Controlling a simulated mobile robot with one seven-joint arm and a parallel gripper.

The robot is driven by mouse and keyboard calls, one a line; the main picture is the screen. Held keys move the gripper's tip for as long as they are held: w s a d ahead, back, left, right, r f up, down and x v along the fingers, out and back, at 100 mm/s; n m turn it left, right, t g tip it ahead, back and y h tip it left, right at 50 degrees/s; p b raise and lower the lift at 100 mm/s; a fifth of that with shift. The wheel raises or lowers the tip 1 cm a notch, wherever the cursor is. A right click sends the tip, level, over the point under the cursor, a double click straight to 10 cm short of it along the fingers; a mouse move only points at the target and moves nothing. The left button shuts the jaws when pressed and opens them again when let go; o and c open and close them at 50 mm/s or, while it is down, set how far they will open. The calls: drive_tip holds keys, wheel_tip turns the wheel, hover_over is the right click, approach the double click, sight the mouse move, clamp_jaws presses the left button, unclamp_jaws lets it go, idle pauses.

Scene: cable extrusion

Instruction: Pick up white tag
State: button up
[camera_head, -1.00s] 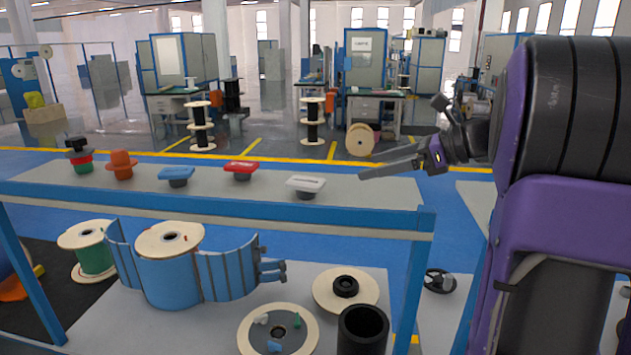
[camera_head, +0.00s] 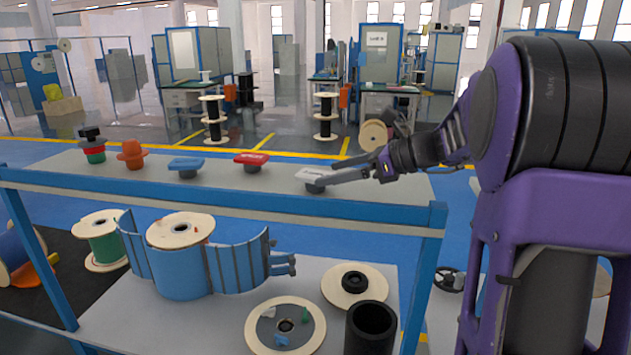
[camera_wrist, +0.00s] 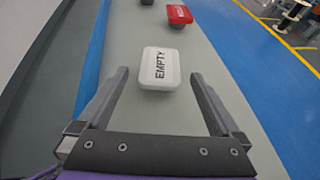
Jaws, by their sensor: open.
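The white tag (camera_head: 311,175) lies on a dark base at the right part of the grey shelf. In the wrist view the white tag (camera_wrist: 160,68) reads "EMPTY" and sits ahead of my gripper, centred between the fingers. My gripper (camera_head: 338,174) is at the tag's right side in the head view, with its fingers reaching toward it. In the wrist view my gripper (camera_wrist: 157,80) is open, with a finger on either side of the tag and a gap to each. Nothing is held.
A red tag (camera_head: 251,159), a blue tag (camera_head: 186,164) and an orange piece (camera_head: 132,152) stand in a row to the left on the shelf. The blue shelf rail (camera_head: 250,200) runs along the front. Spools and a blue opened holder are on the lower level.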

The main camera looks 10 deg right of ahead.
sight(316, 174)
drive_tip(key=shift+x, duration=2.65)
drive_tip(key=shift+d, duration=0.1)
drive_tip(key=c, duration=1.4)
